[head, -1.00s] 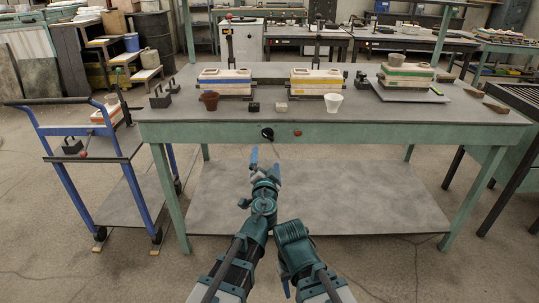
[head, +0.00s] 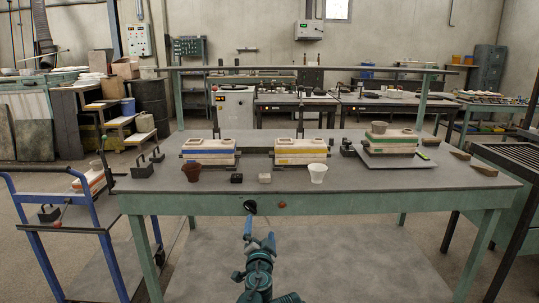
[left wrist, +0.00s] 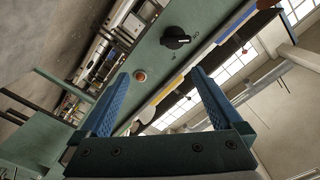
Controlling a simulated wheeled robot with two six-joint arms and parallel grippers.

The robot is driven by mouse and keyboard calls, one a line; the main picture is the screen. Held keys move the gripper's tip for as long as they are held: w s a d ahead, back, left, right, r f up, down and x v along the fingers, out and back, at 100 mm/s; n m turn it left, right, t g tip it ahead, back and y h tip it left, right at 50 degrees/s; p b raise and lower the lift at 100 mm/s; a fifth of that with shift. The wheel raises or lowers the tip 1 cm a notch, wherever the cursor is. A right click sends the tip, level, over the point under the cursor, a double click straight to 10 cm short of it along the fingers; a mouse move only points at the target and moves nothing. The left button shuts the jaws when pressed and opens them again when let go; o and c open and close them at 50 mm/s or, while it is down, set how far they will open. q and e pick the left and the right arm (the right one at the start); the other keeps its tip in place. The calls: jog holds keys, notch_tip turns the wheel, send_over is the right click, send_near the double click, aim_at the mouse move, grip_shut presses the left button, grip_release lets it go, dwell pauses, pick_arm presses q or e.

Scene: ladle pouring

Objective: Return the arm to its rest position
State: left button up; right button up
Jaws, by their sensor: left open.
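My left gripper (head: 259,232) is low in the middle of the head view, in front of the green workbench (head: 330,202). In the left wrist view, its two blue fingers stand wide apart with nothing between them (left wrist: 158,76). Beyond the fingers, that view shows the bench's front panel with a black knob (left wrist: 175,38) and an orange button (left wrist: 140,75). The left gripper touches nothing that I can see. Only a small teal piece of another arm part of mine shows at the bottom edge of the head view. My right gripper is out of view.
A blue cart (head: 77,225) stands at the left. Floor shows below the bench.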

pick_arm(q)
jog(key=s+a+f+n+g+y, duration=0.2)
jog(key=a+f+n+g+y, duration=0.15)
jog(key=a, duration=0.35)
jog(key=s+a+f+n+g+y, duration=0.2)
jog(key=a+f+n, duration=0.15)
jog(key=a, duration=0.35)
jog(key=s+a+f+n+g, duration=0.2)
jog(key=s+a+f+g, duration=0.4)
jog(key=f, duration=0.3)
jog(key=s+d+f+g+h, duration=0.3)
jog(key=s, duration=0.3)
jog(key=s+d+f+g+h, duration=0.2)
jog(key=s+f+h, duration=0.1)
jog(key=s, duration=0.3)
jog(key=s+d+m+g+y, duration=0.2)
jog(key=s+d+m, duration=0.3)
jog(key=d, duration=0.7)
notch_tip(320, 180, up, 33)
jog(key=s+p, duration=0.1)
jog(key=p, duration=3.1)
jog(key=shift+s+f+n+h+p, duration=0.15)
jog(key=shift+n+h+p, duration=0.15)
jog(key=shift+n+h, duration=0.1)
